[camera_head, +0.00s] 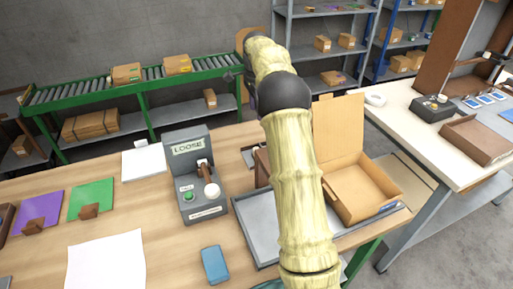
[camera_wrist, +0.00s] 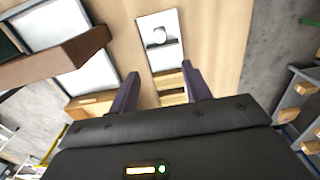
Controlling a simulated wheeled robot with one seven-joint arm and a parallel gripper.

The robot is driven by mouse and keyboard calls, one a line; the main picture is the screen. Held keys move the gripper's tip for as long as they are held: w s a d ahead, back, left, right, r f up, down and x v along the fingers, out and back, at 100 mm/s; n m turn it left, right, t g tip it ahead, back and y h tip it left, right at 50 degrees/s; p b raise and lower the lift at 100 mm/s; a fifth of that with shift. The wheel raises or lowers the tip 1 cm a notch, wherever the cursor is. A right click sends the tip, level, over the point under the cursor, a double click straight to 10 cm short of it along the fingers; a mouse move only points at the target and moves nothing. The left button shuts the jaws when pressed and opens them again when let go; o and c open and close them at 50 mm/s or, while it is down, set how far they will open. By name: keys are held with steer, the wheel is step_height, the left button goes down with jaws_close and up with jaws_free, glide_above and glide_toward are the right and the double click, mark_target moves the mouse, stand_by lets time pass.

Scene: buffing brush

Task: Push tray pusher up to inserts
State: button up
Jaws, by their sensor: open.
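In the wrist view my gripper (camera_wrist: 161,80) is open, its two dark fingers apart. Between and beyond them is a narrow light tray (camera_wrist: 147,24) with a white round piece (camera_wrist: 160,37) in its far part. Several pale wooden pieces (camera_wrist: 171,84) lie in its near part, partly hidden by my gripper. I cannot tell which piece is the pusher and which are the inserts. No contact between the fingers and these pieces is clear. In the head view my arm crosses the bench and hides part of it. My fingers cannot be made out there.
On the wooden bench (camera_head: 150,215) stand a grey control box (camera_head: 193,165) marked LOOSE and a blue block (camera_head: 214,264). An open cardboard box (camera_head: 362,190) and a grey tray (camera_head: 262,222) lie beside my arm. In the wrist view a brown bar (camera_wrist: 52,60) is at left.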

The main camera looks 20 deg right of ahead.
steer(key=shift+f, duration=0.1)
step_height(320, 180, down, 17)
steer(key=shift+f+b, duration=0.15)
steer(key=shift+b, duration=0.45)
steer(key=shift+c, duration=0.5)
jaws_close()
